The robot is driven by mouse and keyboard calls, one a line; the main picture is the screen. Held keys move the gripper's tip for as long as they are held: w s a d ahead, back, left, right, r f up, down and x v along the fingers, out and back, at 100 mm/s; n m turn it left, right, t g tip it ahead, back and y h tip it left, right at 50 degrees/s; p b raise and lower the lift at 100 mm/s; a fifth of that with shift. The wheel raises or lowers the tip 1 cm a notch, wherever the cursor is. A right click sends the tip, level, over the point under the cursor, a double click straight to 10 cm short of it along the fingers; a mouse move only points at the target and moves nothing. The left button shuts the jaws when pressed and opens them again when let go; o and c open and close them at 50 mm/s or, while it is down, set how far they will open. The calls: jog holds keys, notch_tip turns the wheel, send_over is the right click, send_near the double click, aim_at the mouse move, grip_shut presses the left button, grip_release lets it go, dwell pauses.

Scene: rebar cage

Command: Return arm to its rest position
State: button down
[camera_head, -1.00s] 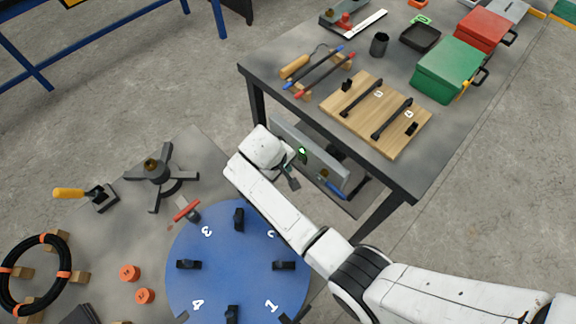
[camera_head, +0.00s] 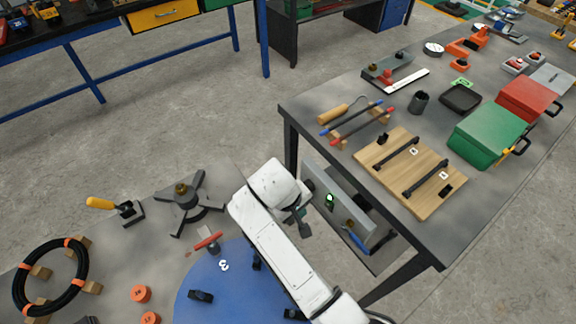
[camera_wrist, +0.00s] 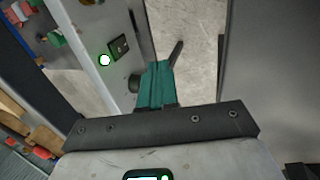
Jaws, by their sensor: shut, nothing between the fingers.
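My white arm reaches up from the bottom of the head view. Its end, my gripper (camera_head: 302,222), hangs in the gap between the low grey table and the grey workbench. The gripper is shut and empty. In the wrist view its teal fingers (camera_wrist: 156,84) are together, with nothing held between them. A light grey panel (camera_head: 340,205) with a green-lit button stands below the workbench top, just right of my gripper in the head view. The panel (camera_wrist: 92,62) fills the left of the wrist view. I cannot tell whether the gripper touches it.
The workbench (camera_head: 325,98) carries a wooden board (camera_head: 398,190), a green box (camera_head: 487,135) and a red box (camera_head: 527,103). Bare floor (camera_head: 190,110) lies behind.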

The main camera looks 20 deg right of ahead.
jog(key=s+d+f+m+y, duration=0.2)
jog(key=s+d, duration=0.7)
jog(key=s, duration=0.2)
jog(key=s+d+r+m, duration=0.1)
jog(key=s+r, duration=0.1)
jog(key=s, duration=0.6)
jog(key=s+d+r+m+y, duration=0.1)
jog(key=s+d, duration=0.1)
jog(key=s, duration=0.6)
jog(key=shift+s+d+r+y, duration=0.25)
jog(key=shift+s+r+y, duration=0.05)
jog(key=shift+r, duration=0.1)
jog(key=c, duration=1.8)
grip_release()
